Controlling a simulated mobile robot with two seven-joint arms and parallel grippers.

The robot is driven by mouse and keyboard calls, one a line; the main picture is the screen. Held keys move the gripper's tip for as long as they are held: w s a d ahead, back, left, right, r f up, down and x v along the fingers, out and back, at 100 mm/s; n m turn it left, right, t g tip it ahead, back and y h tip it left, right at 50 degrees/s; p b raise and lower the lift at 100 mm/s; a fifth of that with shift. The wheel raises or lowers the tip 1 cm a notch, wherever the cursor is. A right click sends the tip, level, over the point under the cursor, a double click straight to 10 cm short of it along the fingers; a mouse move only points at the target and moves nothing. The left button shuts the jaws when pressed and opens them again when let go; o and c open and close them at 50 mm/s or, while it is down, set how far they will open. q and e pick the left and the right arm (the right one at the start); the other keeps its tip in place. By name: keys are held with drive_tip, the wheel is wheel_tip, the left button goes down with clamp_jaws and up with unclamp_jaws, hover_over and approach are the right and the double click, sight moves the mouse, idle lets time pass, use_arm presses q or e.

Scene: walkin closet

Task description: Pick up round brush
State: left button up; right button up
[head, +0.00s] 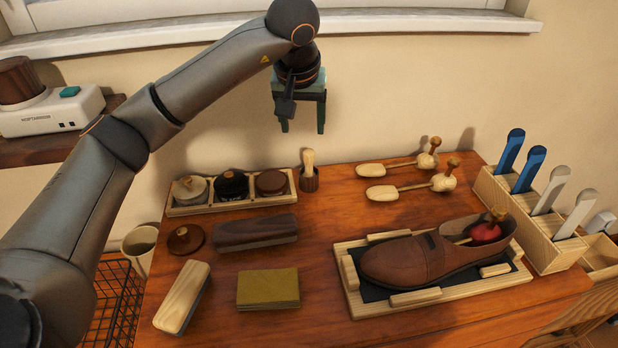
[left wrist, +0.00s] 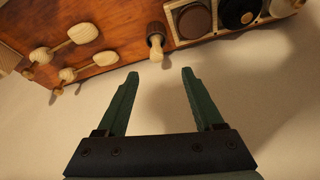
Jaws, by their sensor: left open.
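The small round brush (head: 309,172) appears to be the upright piece with a dark brown lower part and a pale upper part, at the back edge of the wooden table, just right of the jar tray. It also shows in the left wrist view (left wrist: 156,36), at the top middle, beyond the fingertips. My left gripper (head: 303,129) is open and empty, pointing down above the back of the table near the wall. In the left wrist view its green fingers (left wrist: 160,73) are spread, with only wall between them. My right gripper is not in view.
A tray (head: 232,204) of several polish jars stands close left of the brush. Wooden shoe trees (head: 410,188) lie to its right. A brown shoe (head: 420,258) sits in a framed stand in front. The wall and window sill (head: 200,33) are behind my gripper.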

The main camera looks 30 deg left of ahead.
sight(309, 151)
use_arm(q)
drive_tip(key=x, duration=0.6)
drive_tip(key=shift+w+f, duration=0.2)
drive_tip(key=shift+f, duration=0.05)
drive_tip(key=shift+w+x, duration=0.2)
drive_tip(key=shift+x, duration=1.1)
drive_tip(key=shift+w+x, duration=0.25)
drive_tip(key=shift+x, duration=1.1)
drive_tip(key=shift+d+r, duration=0.15)
drive_tip(key=shift+d, duration=0.05)
drive_tip(key=shift+c, duration=0.3)
clamp_jaws()
